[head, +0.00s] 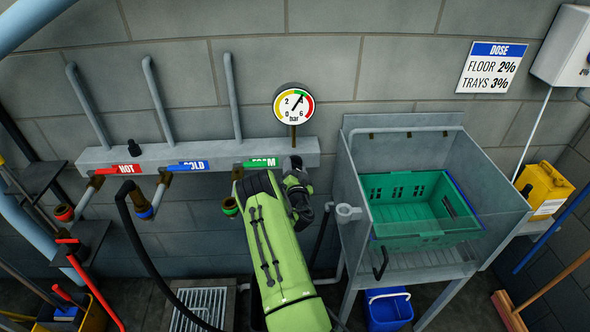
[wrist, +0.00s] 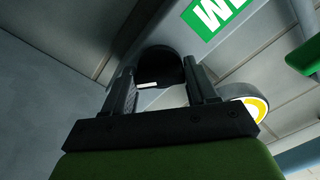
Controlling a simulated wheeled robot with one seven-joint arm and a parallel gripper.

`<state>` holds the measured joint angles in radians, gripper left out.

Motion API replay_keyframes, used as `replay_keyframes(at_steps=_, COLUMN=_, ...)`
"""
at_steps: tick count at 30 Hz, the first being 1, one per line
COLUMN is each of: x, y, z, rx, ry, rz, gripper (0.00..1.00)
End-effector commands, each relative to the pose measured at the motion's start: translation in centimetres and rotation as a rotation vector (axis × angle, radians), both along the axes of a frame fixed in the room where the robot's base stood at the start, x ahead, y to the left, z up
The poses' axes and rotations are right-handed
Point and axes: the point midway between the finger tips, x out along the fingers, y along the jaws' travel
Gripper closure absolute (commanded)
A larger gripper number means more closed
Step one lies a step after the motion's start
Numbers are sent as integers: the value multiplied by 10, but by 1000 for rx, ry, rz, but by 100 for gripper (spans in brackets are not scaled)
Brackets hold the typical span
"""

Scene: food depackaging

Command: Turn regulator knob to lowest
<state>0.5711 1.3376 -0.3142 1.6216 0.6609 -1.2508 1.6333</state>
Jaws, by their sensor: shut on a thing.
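The black regulator knob (wrist: 163,64) shows in the wrist view, with a white mark on its near edge. My gripper (wrist: 163,82) has one finger on each side of it and is shut on it. In the head view my gripper (head: 294,166) is at the right end of the grey wall rail, below the gauge, and hides the knob. The round pressure gauge (head: 294,104), marked in bar, has its needle pointing up and right. Part of the gauge also shows at the right in the wrist view (wrist: 257,105).
The grey rail (head: 215,155) carries HOT, COLD and FOAM labels and hose couplings to the left. A steel sink (head: 440,262) with a green crate (head: 390,187) stands close on the right. A blue bucket (head: 388,309) is below it.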

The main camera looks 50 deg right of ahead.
Motion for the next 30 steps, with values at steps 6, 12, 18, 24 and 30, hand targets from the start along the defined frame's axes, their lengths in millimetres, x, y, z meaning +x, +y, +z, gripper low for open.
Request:
replay_keyframes(at_steps=6, x=0, y=0, z=-1, rx=-13, ry=14, rz=0, gripper=73)
replay_keyframes(at_steps=12, x=0, y=0, z=-2, rx=-68, ry=76, rz=0, gripper=73)
replay_keyframes(at_steps=18, x=0, y=0, z=-3, rx=-170, ry=190, rz=0, gripper=73)
replay_keyframes(at_steps=24, x=0, y=0, z=-3, rx=-295, ry=331, rz=1, gripper=73)
replay_keyframes(at_steps=30, x=0, y=0, z=-2, rx=-420, ry=476, rz=0, gripper=73)
